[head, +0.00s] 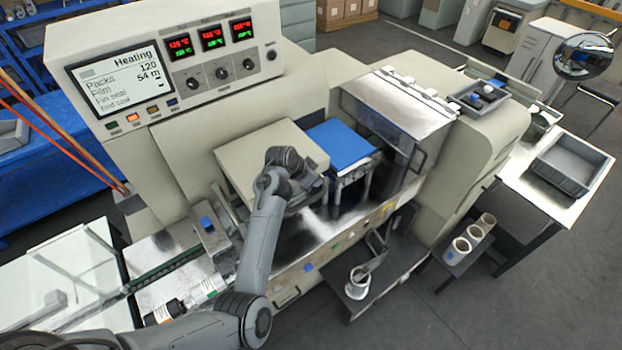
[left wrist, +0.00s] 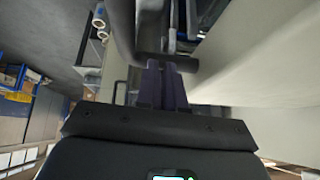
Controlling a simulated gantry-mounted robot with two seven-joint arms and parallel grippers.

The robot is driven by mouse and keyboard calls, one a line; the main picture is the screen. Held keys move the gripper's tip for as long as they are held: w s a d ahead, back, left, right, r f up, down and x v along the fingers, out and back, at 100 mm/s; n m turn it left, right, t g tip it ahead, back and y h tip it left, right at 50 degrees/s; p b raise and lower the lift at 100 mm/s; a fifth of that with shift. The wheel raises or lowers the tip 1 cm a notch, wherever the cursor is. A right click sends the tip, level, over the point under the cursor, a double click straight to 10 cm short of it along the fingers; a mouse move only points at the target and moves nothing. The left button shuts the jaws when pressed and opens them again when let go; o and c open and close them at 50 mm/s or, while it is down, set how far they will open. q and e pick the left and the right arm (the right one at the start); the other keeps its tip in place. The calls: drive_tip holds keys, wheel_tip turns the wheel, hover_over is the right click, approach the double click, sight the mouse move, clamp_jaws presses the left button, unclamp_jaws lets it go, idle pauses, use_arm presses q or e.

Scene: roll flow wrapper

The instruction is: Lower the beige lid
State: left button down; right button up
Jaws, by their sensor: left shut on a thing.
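The beige lid (head: 258,148) is on the wrapper, left of a blue cover; its top faces up and tilts a little toward the front. My left arm reaches across its front edge, and my left gripper (head: 312,190) is at the lid's front right corner, mostly hidden by the wrist. In the left wrist view the dark fingers (left wrist: 166,84) are shut on a dark bar-shaped handle (left wrist: 178,64). A large beige surface (left wrist: 265,60), likely the lid, fills the right of that view. My right gripper is not in view.
The blue cover (head: 341,145) and a clear-sided metal guard (head: 398,112) stand right of the lid. The control panel (head: 185,62) rises behind. A tool in a white cup (head: 357,283) stands on a low shelf in front. A grey bin (head: 572,165) lies on the side table.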

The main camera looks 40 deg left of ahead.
use_arm(q)
drive_tip(key=r+p, duration=0.1)
drive_tip(key=w+r+p, duration=0.1)
drive_tip(key=p, duration=0.1)
drive_tip(key=d+r+p, duration=0.1)
drive_tip(key=r, duration=0.1)
drive_tip(key=shift+w, duration=0.15)
drive_tip(key=a+b+v, duration=0.1)
drive_tip(key=v, duration=0.9)
drive_tip(key=shift+s+a+b, duration=0.2)
drive_tip(key=shift+s+b, duration=0.05)
drive_tip(key=shift+b, duration=0.15)
drive_tip(key=s+d+f+n+g+y+p, duration=0.1)
drive_tip(key=s+d+f+p, duration=0.15)
drive_tip(key=s, duration=0.45)
drive_tip(key=s+d+f+g+y+p, duration=0.1)
drive_tip(key=s+d+f, duration=0.1)
drive_tip(key=s+f, duration=0.35)
drive_tip(key=s+d+p, duration=0.1)
drive_tip(key=s+d, duration=0.5)
drive_tip(key=s, duration=0.4)
drive_tip(key=s+d+g+h+p, duration=0.1)
drive_tip(key=s+d, duration=0.5)
drive_tip(key=s, duration=0.4)
drive_tip(key=shift+d+n, duration=0.25)
drive_tip(key=shift+n, duration=0.15)
drive_tip(key=shift+w, duration=0.1)
